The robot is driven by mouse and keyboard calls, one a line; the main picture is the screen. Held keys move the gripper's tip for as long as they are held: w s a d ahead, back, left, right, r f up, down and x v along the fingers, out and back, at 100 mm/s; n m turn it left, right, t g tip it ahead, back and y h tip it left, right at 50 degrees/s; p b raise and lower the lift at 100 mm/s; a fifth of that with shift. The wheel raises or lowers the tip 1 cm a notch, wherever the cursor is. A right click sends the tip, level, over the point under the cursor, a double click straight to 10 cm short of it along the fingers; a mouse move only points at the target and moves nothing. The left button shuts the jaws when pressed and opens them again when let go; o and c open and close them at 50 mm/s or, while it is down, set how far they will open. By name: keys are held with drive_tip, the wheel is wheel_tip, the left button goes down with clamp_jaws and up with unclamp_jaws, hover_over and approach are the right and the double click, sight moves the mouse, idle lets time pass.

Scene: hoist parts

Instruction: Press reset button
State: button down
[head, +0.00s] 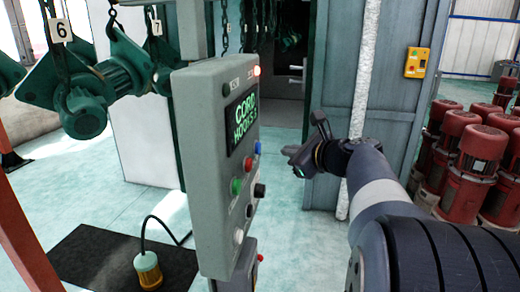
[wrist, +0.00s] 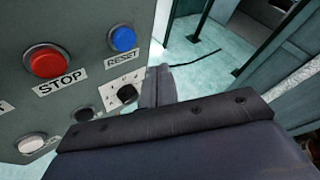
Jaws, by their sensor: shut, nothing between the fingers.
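The reset button is a blue round button (wrist: 123,38) above a RESET label in the wrist view. My gripper (head: 288,152) is shut and empty, just right of the panel in the head view, apart from the blue button. In the wrist view my gripper's fingers (wrist: 158,84) show below and right of the reset button. I see no contact with it.
A red STOP button (wrist: 49,62) sits left of the reset button, with a black knob (wrist: 127,94) below. Red motors (head: 474,165) stand at the right. A green hoist (head: 112,80) hangs at the left. A yellow box (head: 416,62) is on the grey cabinet.

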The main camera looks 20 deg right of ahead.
drive_tip(key=shift+w+a, duration=0.55)
drive_tip(key=shift+a, duration=0.25)
drive_tip(key=shift+w+a, duration=0.5)
drive_tip(key=shift+a, duration=0.25)
drive_tip(key=shift+a, duration=0.1)
idle(0.8)
drive_tip(key=shift+w+a+p, duration=0.25)
drive_tip(key=shift+p, duration=0.05)
drive_tip(key=shift+w+a, duration=0.2)
drive_tip(key=shift+a, duration=0.15)
idle(0.7)
idle(0.4)
drive_tip(key=shift+s+d, duration=0.45)
drive_tip(key=shift+d, duration=0.2)
drive_tip(key=shift+d, duration=0.1)
drive_tip(key=shift+s+d, duration=0.7)
drive_tip(key=shift+d, duration=0.3)
drive_tip(key=shift+s+d, duration=0.7)
drive_tip(key=shift+d, duration=0.3)
drive_tip(key=shift+a, duration=0.1)
